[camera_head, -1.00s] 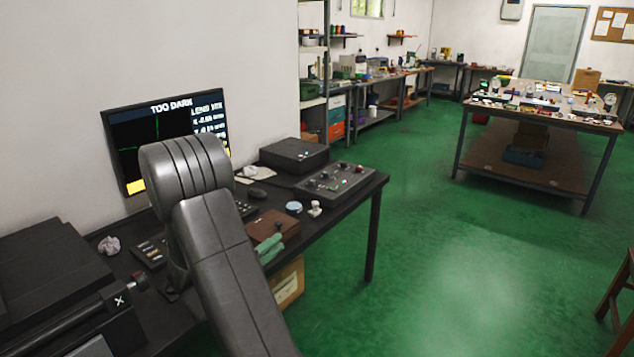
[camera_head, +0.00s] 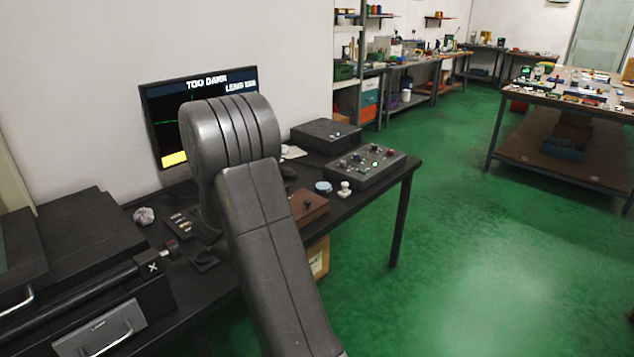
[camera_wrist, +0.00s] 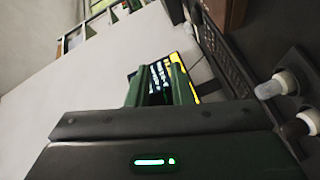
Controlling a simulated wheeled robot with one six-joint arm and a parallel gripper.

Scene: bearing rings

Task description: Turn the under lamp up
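The dark monitor (camera_head: 165,105) reads "TOO DARK", with a green trace and a yellow block; my arm covers part of it. A grey control box (camera_head: 350,178) with several knobs and a green light stands near the right end of the bench. I cannot tell which control belongs to the under lamp. In the wrist view my gripper (camera_wrist: 160,88) has two green fingers apart, nothing seen between them but the monitor (camera_wrist: 196,90) behind. In the head view my arm hides the gripper.
The black bench (camera_head: 392,182) also bears a flat black box (camera_head: 325,134), a white knobbed piece (camera_head: 345,189), a brown box (camera_head: 310,208), a small button panel (camera_head: 182,222) and crumpled paper (camera_head: 144,215). A large black machine (camera_head: 95,250) fills the left end. Green floor is open at right.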

